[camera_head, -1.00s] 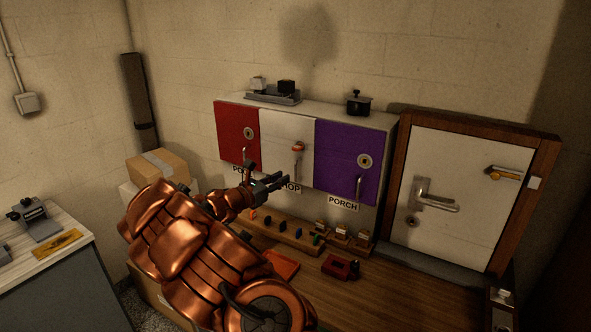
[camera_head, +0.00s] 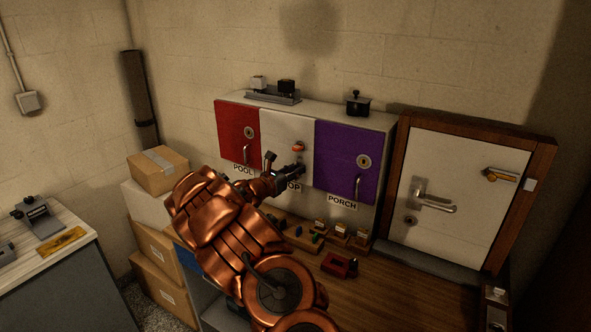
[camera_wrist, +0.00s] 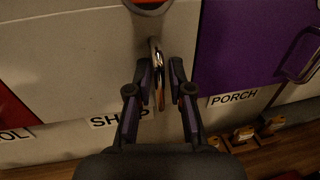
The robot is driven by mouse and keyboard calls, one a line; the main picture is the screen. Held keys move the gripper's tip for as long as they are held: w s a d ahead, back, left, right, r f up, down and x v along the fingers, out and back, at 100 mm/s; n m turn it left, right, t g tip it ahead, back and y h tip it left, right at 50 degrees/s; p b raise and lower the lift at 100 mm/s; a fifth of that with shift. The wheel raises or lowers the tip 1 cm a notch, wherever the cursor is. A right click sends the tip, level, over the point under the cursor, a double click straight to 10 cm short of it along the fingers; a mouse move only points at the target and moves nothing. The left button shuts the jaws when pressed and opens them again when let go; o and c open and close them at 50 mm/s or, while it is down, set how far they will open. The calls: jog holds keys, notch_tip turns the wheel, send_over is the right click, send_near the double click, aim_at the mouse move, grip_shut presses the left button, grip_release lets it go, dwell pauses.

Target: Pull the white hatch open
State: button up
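The white hatch (camera_head: 280,127) is shut, between a red and a purple hatch, above the SHOP label (camera_wrist: 118,119). An orange-red thing (camera_head: 298,148) sits at its lock; only the lower edge of a round part (camera_wrist: 148,8) shows in the wrist view. The hatch's chrome handle (camera_wrist: 157,78) hangs upright below the lock. My gripper (camera_head: 286,167) is at the lower part of the white hatch. In the wrist view my gripper (camera_wrist: 158,70) is open, with one finger on each side of the handle and gaps visible. In the head view my gripper mostly hides the handle.
The red hatch (camera_head: 236,128) and purple hatch (camera_head: 344,158) flank it, each with its own handle. Below, a wooden rack with small items (camera_head: 340,232) and a red object (camera_head: 336,266) rest on the wooden bench (camera_head: 390,290). A framed white door (camera_head: 455,180) is at right.

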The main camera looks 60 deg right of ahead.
grip_shut()
jog(key=shift+s+a, duration=0.1)
jog(key=shift+a, duration=0.05)
dwell(0.6)
